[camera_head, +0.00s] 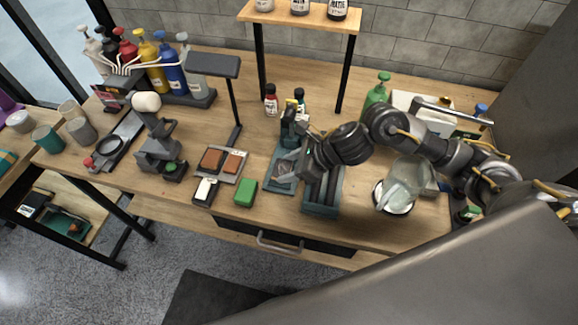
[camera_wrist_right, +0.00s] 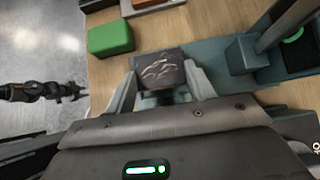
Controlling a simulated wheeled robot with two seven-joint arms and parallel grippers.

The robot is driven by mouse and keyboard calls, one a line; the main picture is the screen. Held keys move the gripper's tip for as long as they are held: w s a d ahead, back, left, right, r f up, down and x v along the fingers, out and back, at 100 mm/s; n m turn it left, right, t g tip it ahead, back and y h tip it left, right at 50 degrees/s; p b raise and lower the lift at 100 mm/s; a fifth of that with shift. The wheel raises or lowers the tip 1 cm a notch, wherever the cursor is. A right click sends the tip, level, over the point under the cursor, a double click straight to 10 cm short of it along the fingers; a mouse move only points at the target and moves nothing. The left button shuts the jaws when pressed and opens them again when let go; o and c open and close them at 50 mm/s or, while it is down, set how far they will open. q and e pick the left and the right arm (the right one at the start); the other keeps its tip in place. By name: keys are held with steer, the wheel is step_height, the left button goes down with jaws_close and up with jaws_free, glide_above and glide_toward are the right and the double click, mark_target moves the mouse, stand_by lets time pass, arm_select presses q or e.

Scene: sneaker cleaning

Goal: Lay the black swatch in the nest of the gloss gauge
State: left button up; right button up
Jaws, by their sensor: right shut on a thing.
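The black swatch (camera_wrist_right: 160,68), dark with pale glossy streaks, is gripped between the two fingers of my right gripper (camera_wrist_right: 164,82). In the head view my right gripper (camera_head: 300,168) is over the teal bench device, which I take for the gloss gauge (camera_head: 280,182). Its teal base (camera_wrist_right: 218,68) also shows in the right wrist view, with a raised block and a green ring. The swatch is close to that base; I cannot tell if it touches it. The nest is not clearly seen. A dark arm end (camera_wrist_right: 70,91), probably my left gripper, shows small over the floor.
A green block (camera_head: 245,191) lies left of the device, beside a tray (camera_head: 230,177) with two brown pieces. A teal slotted box (camera_head: 322,208) stands right of it, then a glass jar (camera_head: 400,185). Bottles and a raised shelf (camera_head: 300,14) stand behind.

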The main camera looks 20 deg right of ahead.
steer(key=shift+b, duration=0.5)
stand_by(0.9)
steer(key=shift+f+b, duration=0.85)
steer(key=shift+b, duration=0.1)
steer(key=shift+r, duration=0.3)
steer(key=shift+r+p, duration=0.25)
steer(key=shift+p, duration=0.05)
steer(key=shift+b, duration=0.7)
stand_by(1.5)
steer(key=shift+f+b, duration=0.55)
steer(key=shift+b, duration=0.05)
steer(key=shift+r, duration=0.3)
steer(key=shift+r+p, duration=0.25)
steer(key=shift+p, duration=0.05)
steer(key=shift+b, duration=0.4)
stand_by(1.3)
